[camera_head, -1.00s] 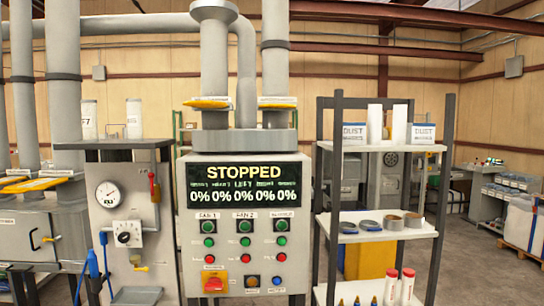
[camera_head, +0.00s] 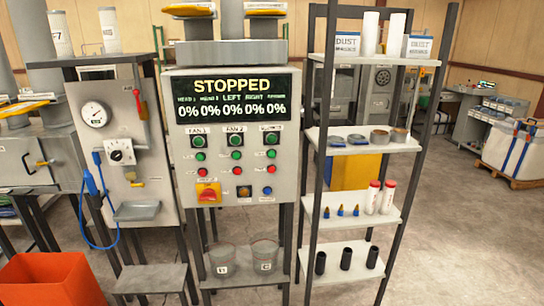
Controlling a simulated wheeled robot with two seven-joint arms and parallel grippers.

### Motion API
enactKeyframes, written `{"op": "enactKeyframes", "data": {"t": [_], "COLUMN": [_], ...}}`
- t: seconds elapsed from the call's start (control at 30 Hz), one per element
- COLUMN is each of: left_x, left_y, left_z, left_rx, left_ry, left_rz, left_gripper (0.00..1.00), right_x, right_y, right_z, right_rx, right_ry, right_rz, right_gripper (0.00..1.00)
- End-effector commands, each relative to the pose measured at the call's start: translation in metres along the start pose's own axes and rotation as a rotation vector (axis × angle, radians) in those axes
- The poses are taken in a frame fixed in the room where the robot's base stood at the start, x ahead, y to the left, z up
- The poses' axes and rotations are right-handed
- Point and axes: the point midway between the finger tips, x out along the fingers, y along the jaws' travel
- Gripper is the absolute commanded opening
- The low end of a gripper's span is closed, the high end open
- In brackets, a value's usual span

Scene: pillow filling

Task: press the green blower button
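The grey control panel (camera_head: 225,120) stands left of centre, with its display (camera_head: 238,98) reading STOPPED and several 0% values. Below it are three columns of controls. The labels over the left and middle columns look like fan labels; the right column's label (camera_head: 270,128) is too small to read surely. The top green button (camera_head: 271,139) of that right column is visible and unobstructed. Green and red controls sit below it. A red knob on a yellow plate (camera_head: 208,193) is at the lower left of the panel. Neither of my grippers is in view.
A gauge cabinet (camera_head: 93,150) with a blue hose stands left of the panel. A shelf rack (camera_head: 357,145) with rolls, bottles and dark cylinders stands close on the right. Two buckets (camera_head: 222,260) sit below the panel. An orange bin (camera_head: 50,280) is at lower left. Open floor lies right.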

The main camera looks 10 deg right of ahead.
Motion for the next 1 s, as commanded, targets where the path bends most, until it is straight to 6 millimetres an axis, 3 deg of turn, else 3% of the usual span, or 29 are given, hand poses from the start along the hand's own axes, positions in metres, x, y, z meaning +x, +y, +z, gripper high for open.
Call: {"op": "enactKeyframes", "data": {"t": [0.03, 0.23, 1.0], "left_x": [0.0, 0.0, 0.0], "left_y": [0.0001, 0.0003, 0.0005], "left_z": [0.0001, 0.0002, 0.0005], "left_rx": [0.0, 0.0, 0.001], "left_ry": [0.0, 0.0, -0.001], "left_rz": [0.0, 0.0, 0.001], "left_gripper": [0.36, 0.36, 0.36], "right_x": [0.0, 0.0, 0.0], "right_y": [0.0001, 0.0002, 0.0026], "right_z": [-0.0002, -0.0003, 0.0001], "right_rx": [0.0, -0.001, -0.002], "right_ry": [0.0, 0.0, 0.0], "right_rz": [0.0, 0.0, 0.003], "right_gripper": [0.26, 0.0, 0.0]}}
